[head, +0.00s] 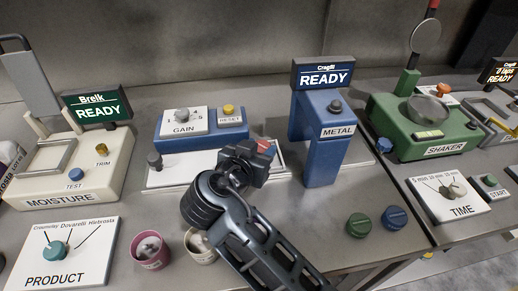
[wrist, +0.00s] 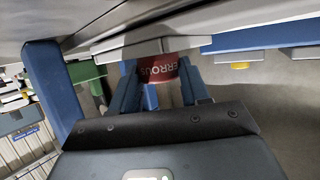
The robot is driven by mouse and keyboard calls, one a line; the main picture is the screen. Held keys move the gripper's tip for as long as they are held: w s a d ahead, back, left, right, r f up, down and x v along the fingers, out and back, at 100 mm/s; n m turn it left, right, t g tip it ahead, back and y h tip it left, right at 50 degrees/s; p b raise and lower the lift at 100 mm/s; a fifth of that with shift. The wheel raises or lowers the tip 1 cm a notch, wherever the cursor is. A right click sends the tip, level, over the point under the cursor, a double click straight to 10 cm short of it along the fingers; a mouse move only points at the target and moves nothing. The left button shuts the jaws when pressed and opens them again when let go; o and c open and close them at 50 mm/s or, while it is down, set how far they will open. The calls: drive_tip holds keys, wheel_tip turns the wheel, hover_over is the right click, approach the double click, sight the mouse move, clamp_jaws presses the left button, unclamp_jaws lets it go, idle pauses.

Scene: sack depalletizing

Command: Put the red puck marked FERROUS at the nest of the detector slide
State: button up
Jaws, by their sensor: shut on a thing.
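The red puck (head: 266,146) shows at the tip of my gripper (head: 262,153) in the head view. In the wrist view the puck (wrist: 158,68) is between the two fingers (wrist: 160,85), with part of the word FERROUS readable. My gripper is shut on it. The white detector slide (head: 180,172) lies in front of the blue GAIN box and runs toward the blue METAL arch (head: 322,150). The gripper and puck are over the slide's right part, left of the arch. The nest is not clearly visible; my arm covers part of the slide. Whether the puck touches the slide, I cannot tell.
A dark knob (head: 155,161) stands at the slide's left end. A green puck (head: 358,226) and a blue puck (head: 394,217) lie on the bench at right. Two cups, one pink (head: 150,252), stand in front. The moisture unit (head: 85,165) is left, the green shaker (head: 425,130) right.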

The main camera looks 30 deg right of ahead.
drive_tip(key=shift+f+b, duration=0.3)
drive_tip(key=shift+f, duration=0.15)
drive_tip(key=o, duration=1.1)
drive_tip(key=shift+r, duration=0.15)
